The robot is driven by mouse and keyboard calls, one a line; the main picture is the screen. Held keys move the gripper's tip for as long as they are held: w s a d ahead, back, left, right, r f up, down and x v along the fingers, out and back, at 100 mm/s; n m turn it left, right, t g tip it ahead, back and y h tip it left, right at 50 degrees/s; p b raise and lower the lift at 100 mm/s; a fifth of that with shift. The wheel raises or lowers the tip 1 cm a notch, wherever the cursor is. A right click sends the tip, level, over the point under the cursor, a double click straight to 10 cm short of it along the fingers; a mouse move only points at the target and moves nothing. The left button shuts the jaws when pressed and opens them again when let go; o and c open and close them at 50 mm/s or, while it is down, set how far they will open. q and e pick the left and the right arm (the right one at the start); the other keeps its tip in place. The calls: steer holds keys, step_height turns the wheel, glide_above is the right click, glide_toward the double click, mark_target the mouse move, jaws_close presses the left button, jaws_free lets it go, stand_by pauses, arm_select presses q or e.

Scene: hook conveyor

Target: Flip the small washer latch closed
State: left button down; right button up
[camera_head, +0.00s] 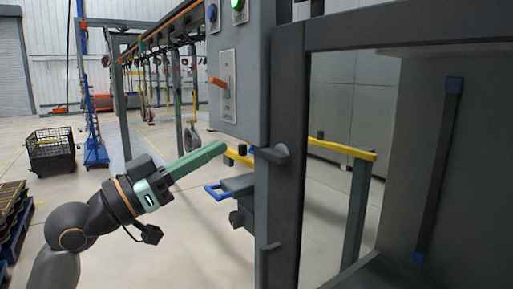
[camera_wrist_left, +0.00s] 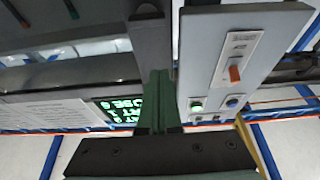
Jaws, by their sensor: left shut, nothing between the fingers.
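A small dark latch-like piece (camera_head: 272,153) sticks out from the dark upright post of the grey frame, just below the control box. I cannot tell whether it is open or closed. A second, smaller dark piece (camera_head: 270,246) is lower on the same post. My left gripper (camera_head: 222,147) has green fingers shut together with nothing between them. Its tip points right and slightly up, left of the latch piece and apart from it in the head view. In the left wrist view the shut fingers (camera_wrist_left: 159,78) point up beside the control box. My right gripper is not in view.
The grey control box (camera_head: 243,110) with an orange switch (camera_head: 220,83) and green button (camera_head: 238,4) hangs close above my gripper. A yellow rail (camera_head: 342,148) and blue-handled cart (camera_head: 236,186) stand behind. A black wire basket (camera_head: 51,150) is at left; the floor between is open.

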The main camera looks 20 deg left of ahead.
arm_select(q)
step_height(320, 180, up, 4)
steer(key=f+p, duration=0.1)
steer(key=p, duration=0.3)
glide_above(276, 155)
steer(key=a, duration=0.4)
steer(key=shift+w+d+r, duration=0.1)
steer(key=shift+w+r, duration=0.15)
steer(key=shift+w, duration=0.05)
steer(key=f+b, duration=0.1)
steer(key=f, duration=0.2)
steer(key=shift+w+d+f, duration=0.1)
steer(key=shift+w+f, duration=0.1)
steer(key=shift+f, duration=0.45)
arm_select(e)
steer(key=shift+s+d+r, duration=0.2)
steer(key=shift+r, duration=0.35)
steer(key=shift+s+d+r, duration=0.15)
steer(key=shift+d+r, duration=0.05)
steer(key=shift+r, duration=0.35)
arm_select(q)
steer(key=shift+w, duration=0.1)
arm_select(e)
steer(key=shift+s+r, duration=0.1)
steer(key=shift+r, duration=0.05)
